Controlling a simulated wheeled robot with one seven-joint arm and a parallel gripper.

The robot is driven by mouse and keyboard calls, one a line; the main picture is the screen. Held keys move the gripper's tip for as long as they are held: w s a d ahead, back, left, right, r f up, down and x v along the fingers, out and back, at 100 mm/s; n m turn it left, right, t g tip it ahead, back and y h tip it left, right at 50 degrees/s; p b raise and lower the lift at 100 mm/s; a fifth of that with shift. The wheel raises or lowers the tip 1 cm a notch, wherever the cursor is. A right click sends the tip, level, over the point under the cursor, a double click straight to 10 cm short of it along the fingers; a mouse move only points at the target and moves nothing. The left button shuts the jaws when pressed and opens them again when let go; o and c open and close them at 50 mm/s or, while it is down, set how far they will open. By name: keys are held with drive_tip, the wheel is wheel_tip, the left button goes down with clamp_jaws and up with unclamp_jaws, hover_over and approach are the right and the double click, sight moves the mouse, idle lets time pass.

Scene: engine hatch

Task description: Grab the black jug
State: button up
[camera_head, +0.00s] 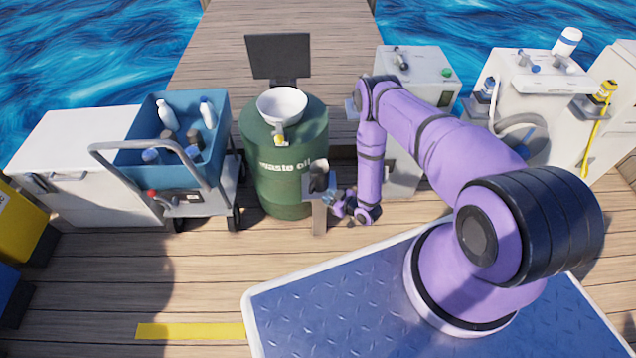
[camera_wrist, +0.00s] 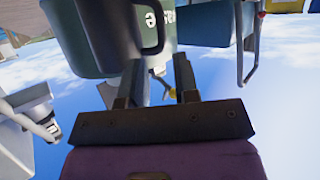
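The black jug (camera_head: 318,177) stands on a small post-mounted shelf in front of the green waste oil drum (camera_head: 285,150). In the wrist view, the jug (camera_wrist: 108,32) looms large and dark at the top, with its looped handle (camera_wrist: 162,28) on its right side. My gripper (camera_head: 338,207) is just right of and slightly below the jug in the head view. In the wrist view, my gripper (camera_wrist: 158,80) has its two fingers apart with nothing between them. The fingertips appear close to the jug; contact cannot be told.
A white funnel (camera_head: 282,104) with a yellow valve tops the drum. A cart with a blue bin of bottles (camera_head: 178,165) stands left. White cabinets (camera_head: 530,85) with bottles and hoses stand right. Open wooden deck (camera_head: 215,270) lies in front.

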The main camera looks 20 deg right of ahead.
sight(310, 189)
drive_tip(key=shift+r+x, duration=0.2)
drive_tip(key=shift+x, duration=5.05)
drive_tip(key=shift+w, duration=0.1)
clamp_jaws()
